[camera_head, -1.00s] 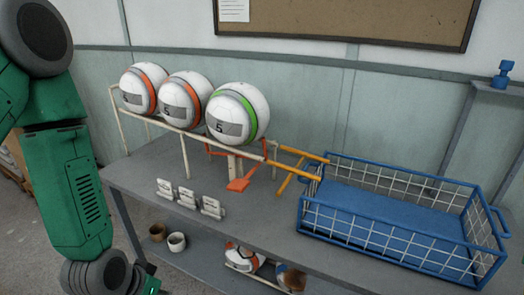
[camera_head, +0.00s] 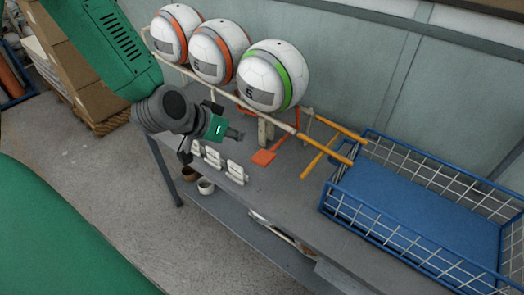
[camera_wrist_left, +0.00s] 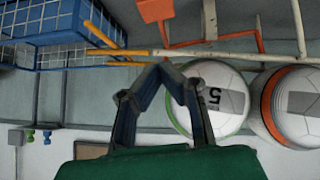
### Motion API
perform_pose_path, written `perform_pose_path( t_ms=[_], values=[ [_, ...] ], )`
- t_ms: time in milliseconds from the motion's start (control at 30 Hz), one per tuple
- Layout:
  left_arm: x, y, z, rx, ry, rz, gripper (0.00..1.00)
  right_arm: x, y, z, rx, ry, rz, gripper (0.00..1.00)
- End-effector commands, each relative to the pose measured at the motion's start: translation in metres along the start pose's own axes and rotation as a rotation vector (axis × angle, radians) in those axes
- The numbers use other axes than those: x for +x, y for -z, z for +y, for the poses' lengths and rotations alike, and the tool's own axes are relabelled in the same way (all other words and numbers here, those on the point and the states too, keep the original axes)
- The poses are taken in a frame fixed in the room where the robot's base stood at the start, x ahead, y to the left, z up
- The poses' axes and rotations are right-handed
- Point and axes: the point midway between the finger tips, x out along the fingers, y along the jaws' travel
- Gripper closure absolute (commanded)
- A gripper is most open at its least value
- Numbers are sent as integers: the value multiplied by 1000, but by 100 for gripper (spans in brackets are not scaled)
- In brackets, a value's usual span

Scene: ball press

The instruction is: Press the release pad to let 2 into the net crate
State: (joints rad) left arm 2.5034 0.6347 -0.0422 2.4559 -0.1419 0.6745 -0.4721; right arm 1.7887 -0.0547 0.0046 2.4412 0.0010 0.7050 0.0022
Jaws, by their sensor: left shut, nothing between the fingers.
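The orange-red release pad (camera_head: 263,157) sits low under the front end of the ball rail (camera_head: 225,95); it also shows at the top of the left wrist view (camera_wrist_left: 155,10). Three white balls rest in a row on the rail: a green-striped ball (camera_head: 273,76) in front, then two orange-striped balls (camera_head: 220,52) (camera_head: 176,34). The net crate (camera_head: 345,205) is blue, wire-sided and empty in the part that shows. My left gripper (camera_head: 238,135) is shut and empty, left of the pad and apart from it. Its fingertips meet in the left wrist view (camera_wrist_left: 165,66). My right gripper is not in view.
Yellow-orange rails (camera_head: 330,142) lead from the rail's end to the crate. Several small white cards (camera_head: 216,158) stand on the grey bench (camera_head: 290,195) below my left gripper. Two cups (camera_head: 205,186) are on the lower shelf. Cardboard boxes (camera_head: 75,70) stand at left.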

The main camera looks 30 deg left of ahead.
Motion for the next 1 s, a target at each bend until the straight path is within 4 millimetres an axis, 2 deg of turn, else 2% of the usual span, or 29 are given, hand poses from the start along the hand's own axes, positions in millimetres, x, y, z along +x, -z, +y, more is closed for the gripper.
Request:
perform_pose_path(
  t_ms=[167,567,700,1000],
  values=[
    [20,-2,-2,-2,0,-2,100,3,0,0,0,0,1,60],
    [103,-4,0,-2,0,-4,100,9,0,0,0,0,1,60],
    [115,-20,0,-2,0,-4,100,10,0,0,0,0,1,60],
    [126,-29,-1,-2,-1,0,100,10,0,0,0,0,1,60]
  ],
)
